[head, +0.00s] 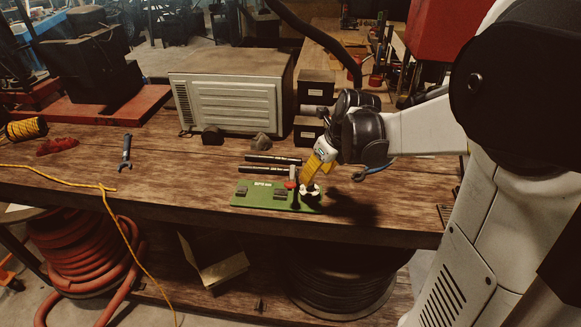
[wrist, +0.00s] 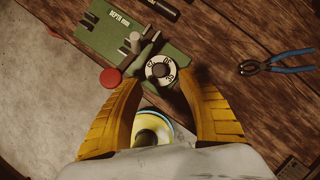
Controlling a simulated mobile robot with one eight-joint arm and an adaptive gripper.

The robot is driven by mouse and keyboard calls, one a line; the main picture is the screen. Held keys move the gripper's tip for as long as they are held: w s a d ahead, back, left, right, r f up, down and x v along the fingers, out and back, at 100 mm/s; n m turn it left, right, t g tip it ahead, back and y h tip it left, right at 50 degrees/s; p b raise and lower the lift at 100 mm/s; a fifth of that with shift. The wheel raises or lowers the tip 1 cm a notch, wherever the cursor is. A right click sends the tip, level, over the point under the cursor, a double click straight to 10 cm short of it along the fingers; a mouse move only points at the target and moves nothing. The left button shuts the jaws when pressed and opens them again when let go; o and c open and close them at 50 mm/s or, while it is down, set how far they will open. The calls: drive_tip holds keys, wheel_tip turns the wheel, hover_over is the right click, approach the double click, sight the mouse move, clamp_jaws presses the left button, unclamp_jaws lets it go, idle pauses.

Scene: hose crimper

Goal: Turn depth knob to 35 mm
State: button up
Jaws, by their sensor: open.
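The depth knob (wrist: 161,69) is a white dial with dark numbers and a dark centre, on a green plate (wrist: 97,38) lettered "DEPTH mm". The numbers are too small to read surely, and I cannot tell the setting. My gripper (wrist: 163,80) has yellow fingers, open, one on each side of the knob, with no clear contact. In the head view my gripper (head: 311,184) points down over the right end of the green plate (head: 246,203), and the white dial (head: 309,190) shows partly beneath it.
A red-ended lever (wrist: 110,77) stands left of the knob, close to my left finger. Black rods (head: 272,169) lie behind the plate. Blue-handled pliers (wrist: 280,63) lie to the right. A wrench (head: 125,152) lies far left, and the bench between is clear.

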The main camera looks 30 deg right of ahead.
sight(309, 190)
drive_tip(key=b+x, duration=0.1)
drive_tip(key=x, duration=0.4)
drive_tip(key=shift+w, duration=0.1)
drive_tip(key=shift+a, duration=0.1)
clamp_jaws()
